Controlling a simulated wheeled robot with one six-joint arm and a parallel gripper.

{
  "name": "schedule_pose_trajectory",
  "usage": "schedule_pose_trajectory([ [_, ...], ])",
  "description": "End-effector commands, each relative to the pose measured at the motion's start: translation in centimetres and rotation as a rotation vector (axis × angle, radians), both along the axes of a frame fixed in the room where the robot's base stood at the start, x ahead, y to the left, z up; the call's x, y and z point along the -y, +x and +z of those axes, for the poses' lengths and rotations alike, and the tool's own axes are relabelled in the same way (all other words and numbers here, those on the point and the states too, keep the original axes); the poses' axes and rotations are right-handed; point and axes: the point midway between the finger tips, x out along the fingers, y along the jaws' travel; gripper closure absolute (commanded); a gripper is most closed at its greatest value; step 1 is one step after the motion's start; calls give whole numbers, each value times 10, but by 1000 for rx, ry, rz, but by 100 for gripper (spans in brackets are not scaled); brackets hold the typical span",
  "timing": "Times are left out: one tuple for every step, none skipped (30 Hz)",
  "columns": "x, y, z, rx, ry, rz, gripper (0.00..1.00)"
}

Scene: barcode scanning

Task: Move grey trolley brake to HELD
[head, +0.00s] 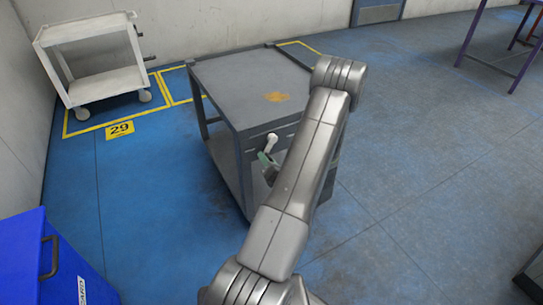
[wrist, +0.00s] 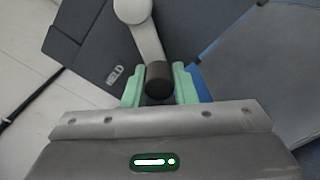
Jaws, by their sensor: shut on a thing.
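The grey trolley (head: 240,90) stands in the middle of the head view, with an orange-brown patch on its top. Its brake lever (head: 270,142) is on the near face, pale with a dark knob. In the wrist view the lever (wrist: 147,40) runs down from a round pivot at the top to the dark knob (wrist: 159,80). My gripper (wrist: 159,90) has green fingers, shut on the knob from both sides. In the head view my arm hides part of the trolley's right side.
A white trolley (head: 95,58) stands in a yellow-marked bay at the back left, beside a floor sign reading 29 (head: 120,129). A blue bin (head: 60,262) is at the near left. A purple-legged table (head: 487,50) is at the back right.

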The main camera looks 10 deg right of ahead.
Motion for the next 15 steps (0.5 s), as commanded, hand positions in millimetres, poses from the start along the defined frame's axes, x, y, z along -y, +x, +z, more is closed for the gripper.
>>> schedule_pose_trajectory([
  [-3, -1, 3, -14, 35, 0, 100],
  [-4, -1, 4, -21, 54, 0, 100],
  [-5, -2, 4, -29, 79, 0, 100],
  [-6, -2, 5, -37, 97, -1, 100],
  [-7, -2, 5, -43, 113, -1, 100],
  [-8, -3, 6, -51, 134, 0, 100],
  [-9, -3, 6, -56, 148, 0, 100],
  [-9, -4, 6, -61, 161, 0, 100],
  [-10, -4, 7, -68, 176, 0, 100],
  [-11, -4, 7, -72, 188, 0, 100],
  [-12, -4, 7, -76, 198, 0, 100],
  [-12, -5, 7, -80, 209, 1, 100],
  [-13, -5, 7, -83, 217, 1, 100],
  [-13, -5, 7, -86, 223, 1, 100],
  [-14, -5, 8, -89, 232, 2, 100],
])
